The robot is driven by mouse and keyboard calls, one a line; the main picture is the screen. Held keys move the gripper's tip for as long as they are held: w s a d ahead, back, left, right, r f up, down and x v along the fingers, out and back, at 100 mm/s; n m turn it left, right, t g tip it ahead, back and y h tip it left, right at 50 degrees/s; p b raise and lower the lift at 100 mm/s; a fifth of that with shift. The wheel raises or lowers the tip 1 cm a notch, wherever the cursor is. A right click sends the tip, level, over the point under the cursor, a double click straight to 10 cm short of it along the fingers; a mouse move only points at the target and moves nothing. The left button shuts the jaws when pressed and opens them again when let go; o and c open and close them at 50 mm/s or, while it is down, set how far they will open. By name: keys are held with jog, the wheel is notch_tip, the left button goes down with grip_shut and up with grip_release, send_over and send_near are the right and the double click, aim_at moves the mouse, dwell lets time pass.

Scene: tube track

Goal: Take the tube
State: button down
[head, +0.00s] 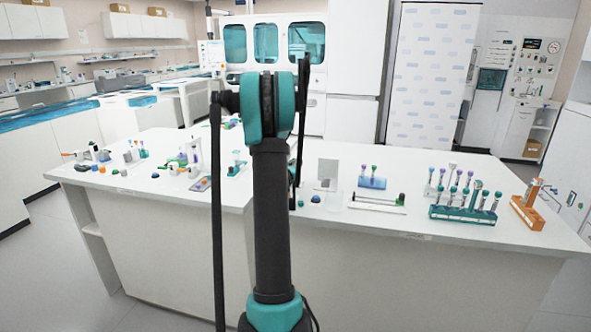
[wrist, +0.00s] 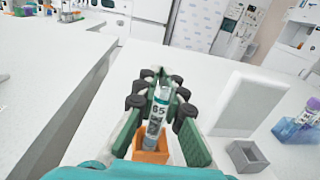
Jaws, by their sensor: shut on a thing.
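A clear tube (wrist: 157,118) with a teal top and a label reading what looks like "65" is upright in the middle of the wrist view. My gripper (wrist: 162,100) is shut on it, with a green-padded finger on each side. An orange square holder (wrist: 150,156) shows around or just below the tube's lower end. I cannot tell whether the tube's bottom sits inside it. In the head view my own arm hides the gripper and this tube.
In the wrist view, a white panel (wrist: 243,100), a small grey square holder (wrist: 246,156) and a blue rack (wrist: 297,130) are to the right. The head view shows a green tube rack (head: 463,214) and an orange rack (head: 526,214) at the right of the white bench (head: 430,232).

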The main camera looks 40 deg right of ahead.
notch_tip(320, 180, up, 20)
dwell(0.6)
